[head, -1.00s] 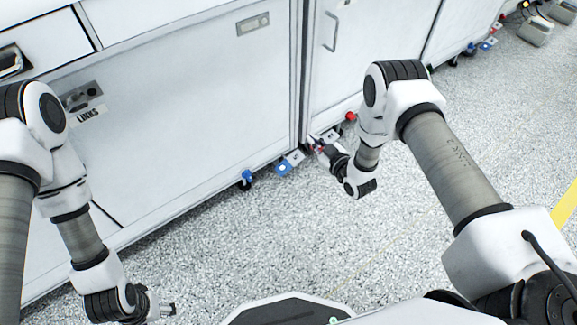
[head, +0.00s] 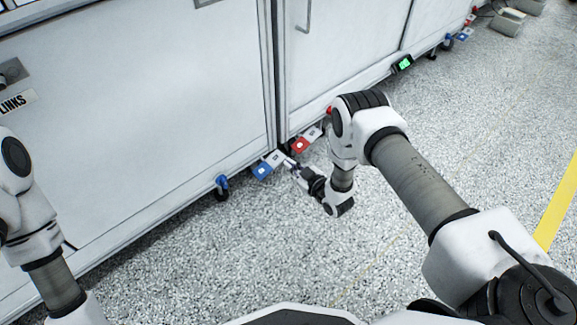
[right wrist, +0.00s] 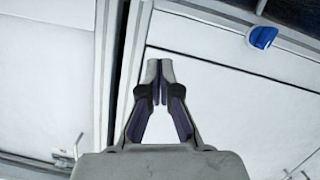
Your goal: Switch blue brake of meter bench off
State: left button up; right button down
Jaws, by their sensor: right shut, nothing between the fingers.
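A blue brake pedal (head: 262,171) with a white half (head: 276,157) sticks out at floor level under the left bench (head: 130,110), near its right corner. My right gripper (head: 289,163) is low above the floor, its tips close to the white half; I cannot tell whether they touch. In the right wrist view the fingers (right wrist: 160,64) are shut with nothing between them, and a blue rounded piece (right wrist: 263,36) shows at upper right. My left gripper is out of view; only its arm shows at lower left.
A red pedal (head: 300,145) lies just right of the blue one, by the right bench (head: 345,45). A blue caster (head: 222,184) stands to the left. A green display (head: 404,63) and another blue pedal (head: 465,34) are farther off. The speckled floor (head: 180,270) is clear.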

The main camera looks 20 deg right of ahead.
jog(key=b, duration=0.4)
send_over(269, 164)
jog(key=s+d, duration=0.3)
notch_tip(269, 164, down, 2)
jog(key=f, duration=0.1)
jog(key=f+b, duration=0.1)
jog(key=w+f+b, duration=0.1)
jog(key=b, duration=0.1)
jog(key=shift+w+d+f, duration=0.15)
jog(key=shift+w+f, duration=0.05)
jog(key=shift+f, duration=0.2)
